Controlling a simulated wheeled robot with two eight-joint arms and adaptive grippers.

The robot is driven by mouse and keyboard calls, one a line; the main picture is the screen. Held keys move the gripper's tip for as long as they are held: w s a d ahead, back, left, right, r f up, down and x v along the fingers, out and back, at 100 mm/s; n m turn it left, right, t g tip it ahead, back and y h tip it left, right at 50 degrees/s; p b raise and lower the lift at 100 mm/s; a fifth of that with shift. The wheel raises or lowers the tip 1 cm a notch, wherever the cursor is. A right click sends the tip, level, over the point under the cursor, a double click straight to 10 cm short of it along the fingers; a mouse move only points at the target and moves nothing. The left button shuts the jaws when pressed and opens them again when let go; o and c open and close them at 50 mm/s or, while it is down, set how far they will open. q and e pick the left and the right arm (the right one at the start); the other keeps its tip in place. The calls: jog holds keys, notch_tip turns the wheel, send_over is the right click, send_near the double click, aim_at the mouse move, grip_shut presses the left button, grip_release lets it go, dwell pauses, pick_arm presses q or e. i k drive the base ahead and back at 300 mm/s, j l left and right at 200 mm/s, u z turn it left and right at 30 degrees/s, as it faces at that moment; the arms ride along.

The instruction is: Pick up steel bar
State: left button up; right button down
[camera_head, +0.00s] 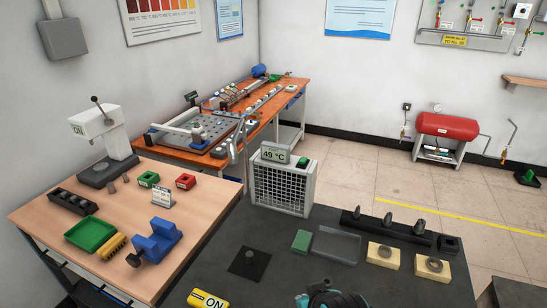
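I cannot tell for certain which thing is the steel bar. Several short dark metal pieces stand in a long black holder (400,232) on the dark table.
On the wooden table are a blue vise (155,242), a green tray (90,235) and a black block (73,201). The dark table (340,272) holds a white grilled unit reading 49 °C (282,185) and two cream blocks (383,256) (432,269). Its middle has free room.

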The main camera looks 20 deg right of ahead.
aim_at(250, 261)
jog(key=i+z, duration=0.2)
jog(key=z, duration=0.25)
jog(key=i+j+z, duration=0.15)
jog(key=z, duration=0.3)
jog(key=i+j+z, duration=0.1)
jog(key=z, duration=0.3)
jog(key=j, duration=0.1)
